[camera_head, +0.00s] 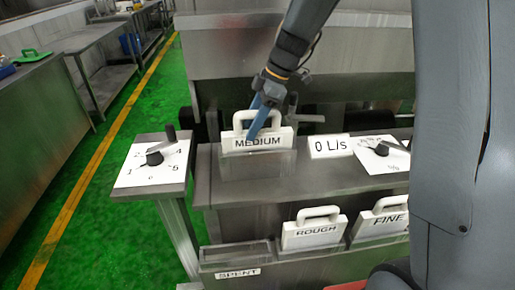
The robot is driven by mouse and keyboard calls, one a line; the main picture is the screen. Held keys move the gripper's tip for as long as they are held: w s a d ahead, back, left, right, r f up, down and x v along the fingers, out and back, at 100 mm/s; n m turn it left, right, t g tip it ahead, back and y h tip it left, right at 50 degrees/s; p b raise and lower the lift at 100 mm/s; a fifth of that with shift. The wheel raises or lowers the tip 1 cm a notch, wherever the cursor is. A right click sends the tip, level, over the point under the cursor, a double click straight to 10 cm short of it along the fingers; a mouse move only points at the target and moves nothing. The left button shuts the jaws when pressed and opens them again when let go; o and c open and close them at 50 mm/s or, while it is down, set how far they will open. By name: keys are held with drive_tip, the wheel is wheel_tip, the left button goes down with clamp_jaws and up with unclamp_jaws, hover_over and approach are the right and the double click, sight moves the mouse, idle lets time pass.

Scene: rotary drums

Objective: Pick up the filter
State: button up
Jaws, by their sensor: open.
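A white filter plate labelled MEDIUM (235,143) stands upright in a clear holder on the steel bench top, its arched handle upward. A white filter labelled ROUGH (313,238) and one labelled FINE (378,224) stand in the lower front rack. My arm hides part of the FINE filter's right side.
A tray labelled SPENT (235,254) at the lower left looks empty. A dial panel (153,172) stands left of the bench. A "0 L/s" sign (330,145) and another dial (381,151) sit right of the MEDIUM filter. Green floor (110,165) is clear at left.

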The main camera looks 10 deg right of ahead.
drive_tip(key=shift+f, duration=0.15)
clamp_jaws()
drive_tip(key=shift+r, duration=0.2)
